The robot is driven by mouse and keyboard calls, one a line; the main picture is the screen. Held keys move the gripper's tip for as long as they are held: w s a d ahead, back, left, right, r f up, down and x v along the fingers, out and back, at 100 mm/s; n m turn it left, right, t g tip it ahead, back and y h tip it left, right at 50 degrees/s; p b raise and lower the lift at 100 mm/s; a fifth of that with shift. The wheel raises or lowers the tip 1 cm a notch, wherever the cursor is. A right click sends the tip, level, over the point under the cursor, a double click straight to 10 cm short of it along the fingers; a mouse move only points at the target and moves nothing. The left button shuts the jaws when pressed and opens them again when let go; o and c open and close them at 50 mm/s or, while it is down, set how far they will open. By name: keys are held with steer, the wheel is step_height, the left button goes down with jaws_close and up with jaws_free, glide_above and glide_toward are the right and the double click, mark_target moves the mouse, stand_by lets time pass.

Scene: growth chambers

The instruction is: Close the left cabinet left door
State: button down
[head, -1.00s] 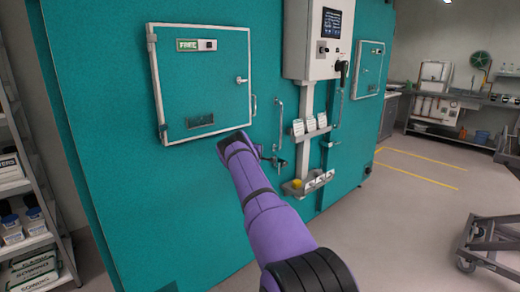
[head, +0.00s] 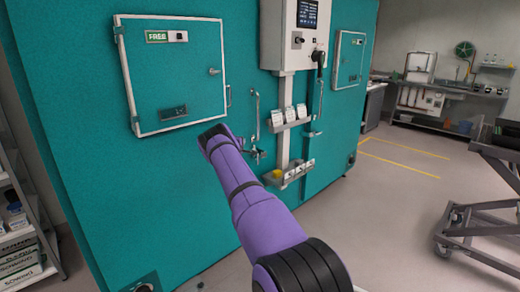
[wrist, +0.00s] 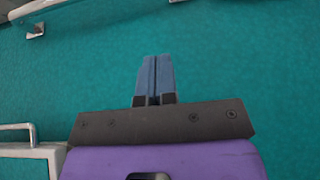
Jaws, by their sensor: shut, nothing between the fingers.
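The large teal cabinet (head: 90,200) fills the left and middle of the head view. A white-framed teal door (head: 185,88) with a FREE label is on its left part and looks about flush with the front. It has a small latch (head: 214,71) and a bar handle (head: 229,96) at its right edge. In the wrist view, a pale frame corner and handle (wrist: 17,127) show at lower left. My gripper (wrist: 157,62) is shut and empty before a plain teal surface; contact cannot be told. In the head view my purple wrist is below the framed door's lower right.
A white control box (head: 297,35) with a screen hangs right of the door, above a post with trays (head: 292,172). A second framed door (head: 349,60) is farther right. Shelving (head: 22,245) stands at left, a wheeled cart (head: 480,205) at right. Floor between is clear.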

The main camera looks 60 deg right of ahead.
steer(key=s+a, duration=0.2)
steer(key=s, duration=0.7)
steer(key=shift+s, duration=0.35)
steer(key=s+a+r+m+g+y, duration=0.1)
steer(key=s+a+r+m+g, duration=0.15)
steer(key=a+r, duration=0.4)
steer(key=s+a+r+m+g, duration=0.1)
steer(key=a+r+m, duration=0.25)
steer(key=r, duration=0.55)
steer(key=s+a+r+m+g+y, duration=0.1)
steer(key=a+r+m+g, duration=0.1)
steer(key=a+r, duration=0.5)
steer(key=s+a+r+m+y, duration=0.1)
steer(key=s+a+r, duration=0.15)
steer(key=a, duration=0.25)
steer(key=s+a+r+y, duration=0.1)
steer(key=s+a+r, duration=0.1)
steer(key=a+r, duration=0.25)
steer(key=s+a+n+t+y, duration=0.1)
steer(key=s+a+y, duration=0.3)
steer(key=s+a, duration=0.5)
steer(key=s+a+r+n+t+y, duration=0.1)
steer(key=s+a+y, duration=0.3)
steer(key=s+a, duration=0.5)
steer(key=s+a+r+n+t+y, duration=0.1)
steer(key=s+a+n+t+y, duration=0.2)
steer(key=s+a, duration=0.7)
steer(key=a+y, duration=0.2)
steer(key=a, duration=1.2)
steer(key=shift+a, duration=0.15)
